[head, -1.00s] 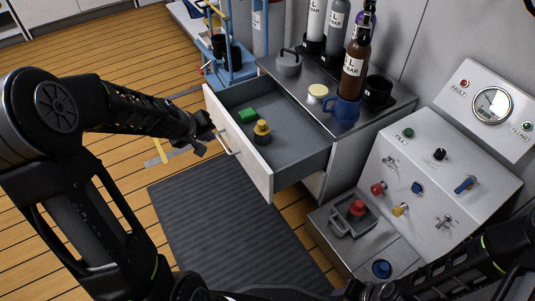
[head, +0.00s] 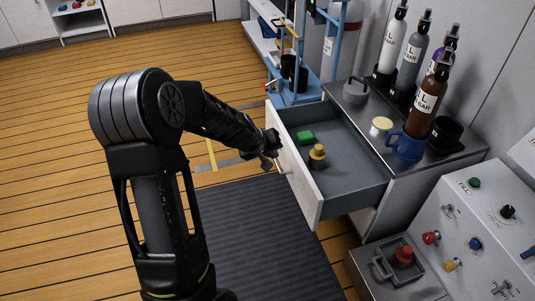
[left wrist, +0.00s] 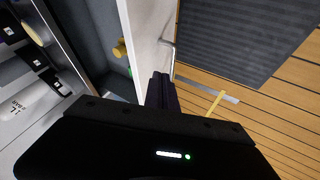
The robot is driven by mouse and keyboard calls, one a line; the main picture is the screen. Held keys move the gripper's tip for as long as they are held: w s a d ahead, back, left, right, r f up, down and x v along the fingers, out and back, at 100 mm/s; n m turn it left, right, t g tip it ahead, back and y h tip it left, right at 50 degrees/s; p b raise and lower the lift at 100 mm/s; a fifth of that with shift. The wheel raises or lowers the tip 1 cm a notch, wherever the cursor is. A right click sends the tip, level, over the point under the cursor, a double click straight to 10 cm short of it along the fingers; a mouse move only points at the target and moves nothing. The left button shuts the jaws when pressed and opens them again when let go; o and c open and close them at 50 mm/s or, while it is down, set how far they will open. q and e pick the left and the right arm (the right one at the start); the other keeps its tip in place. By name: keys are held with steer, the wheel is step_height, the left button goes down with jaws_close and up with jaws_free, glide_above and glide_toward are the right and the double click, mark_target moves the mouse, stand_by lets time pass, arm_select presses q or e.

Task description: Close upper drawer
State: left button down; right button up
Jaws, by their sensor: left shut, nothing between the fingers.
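The upper drawer (head: 350,178) of the cabinet is pulled far out. It holds a green block (head: 306,138) and a yellow-topped fitting (head: 317,156). Its white front panel (head: 297,178) faces left and carries a bar handle, which shows in the left wrist view (left wrist: 169,48). My left gripper (head: 270,158) is shut and empty, at the outer side of the drawer front near its far end. In the left wrist view the gripper (left wrist: 161,82) is close to the panel; I cannot tell whether it touches. My right gripper is not in view.
On the cabinet top (head: 440,150) stand labelled bottles, a blue mug (head: 405,147) and a grey lidded pot (head: 356,92). A control panel (head: 480,225) and a grey tray with a red knob (head: 402,257) are at right. A dark mat (head: 260,240) covers the floor before the drawer.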

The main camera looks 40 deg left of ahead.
mark_target(292, 155)
arm_select(q)
steer(key=shift+w+d+f, duration=0.35)
steer(key=shift+w+f, duration=0.05)
steer(key=shift+w, duration=0.45)
steer(key=shift+w+d+f, duration=0.35)
steer(key=shift+w, duration=0.5)
steer(key=shift+w+d+f, duration=0.35)
steer(key=shift+w+f, duration=0.05)
steer(key=shift+w, duration=0.45)
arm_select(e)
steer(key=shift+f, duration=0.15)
